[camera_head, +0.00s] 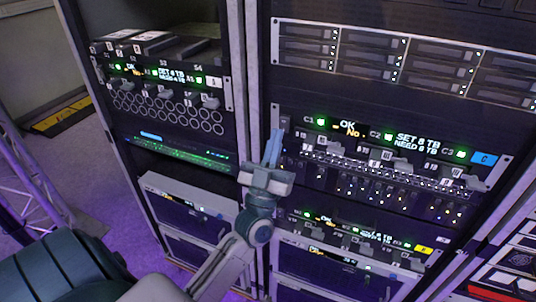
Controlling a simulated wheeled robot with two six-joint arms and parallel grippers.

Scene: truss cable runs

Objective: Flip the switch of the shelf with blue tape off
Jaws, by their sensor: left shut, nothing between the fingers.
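The shelf with the blue tape (484,159) is the panel marked C in the right rack. It has two small displays, one reading "OK" and "No", the other "SET" and "NEED" values in TB, with green lights beside them. Several small grey switches sit below the displays; their positions are too small to tell. My left gripper (273,148) is shut and empty, its fingers pointing up at the left end of this shelf, by the rack post. I cannot tell whether it touches anything. My right gripper is out of view.
A similar shelf with yellow tape (424,249) lies below. A shelf with a white label (214,82) is in the left rack. Drive bays (375,55) fill the right rack above. A metal truss (35,190) stands at the left, beside open floor.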

